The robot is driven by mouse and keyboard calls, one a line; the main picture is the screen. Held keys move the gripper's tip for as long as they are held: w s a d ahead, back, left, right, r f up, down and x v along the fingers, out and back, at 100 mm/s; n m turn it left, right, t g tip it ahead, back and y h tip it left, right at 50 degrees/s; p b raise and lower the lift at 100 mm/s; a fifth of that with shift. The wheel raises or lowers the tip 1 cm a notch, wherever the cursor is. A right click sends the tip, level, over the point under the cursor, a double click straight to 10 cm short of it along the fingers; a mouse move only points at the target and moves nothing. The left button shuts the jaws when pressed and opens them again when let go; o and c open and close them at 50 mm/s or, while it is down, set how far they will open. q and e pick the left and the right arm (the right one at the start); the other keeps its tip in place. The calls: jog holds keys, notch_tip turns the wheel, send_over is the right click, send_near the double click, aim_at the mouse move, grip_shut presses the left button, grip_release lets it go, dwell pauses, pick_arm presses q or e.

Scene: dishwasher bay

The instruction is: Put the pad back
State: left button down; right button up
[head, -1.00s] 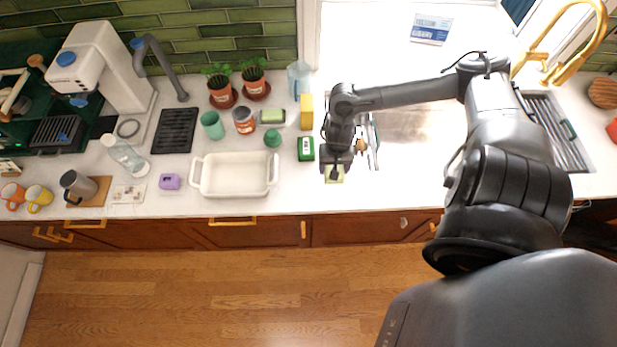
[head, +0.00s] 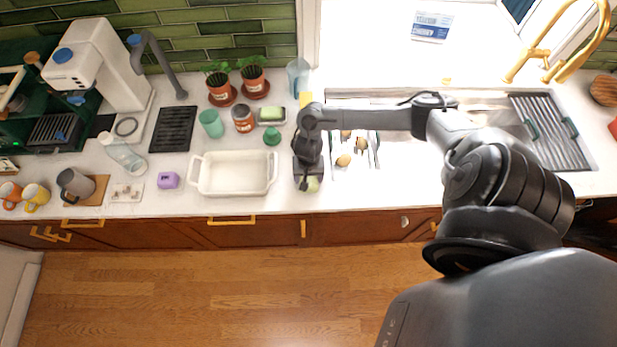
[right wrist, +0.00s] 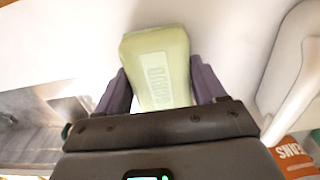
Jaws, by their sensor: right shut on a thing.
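My right gripper (head: 309,180) is shut on a pale green pad (head: 311,185) near the front edge of the counter, just right of the white baking dish (head: 233,174). In the right wrist view, the pad (right wrist: 158,68) sits between the two dark fingers of the gripper (right wrist: 160,92), with raised lettering that seems to read "SCRUB". I cannot tell whether it touches the counter. My left gripper is not in view.
A green bar in a dish (head: 271,114), a green knobbed item (head: 272,136) and a labelled jar (head: 243,119) stand behind the baking dish. Brown, rounded items (head: 343,160) lie right of my gripper. A grooved drainer (head: 551,130) is at the far right.

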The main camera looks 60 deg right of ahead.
jog(key=shift+f, duration=0.35)
jog(key=shift+f, duration=0.1)
jog(key=o, duration=1)
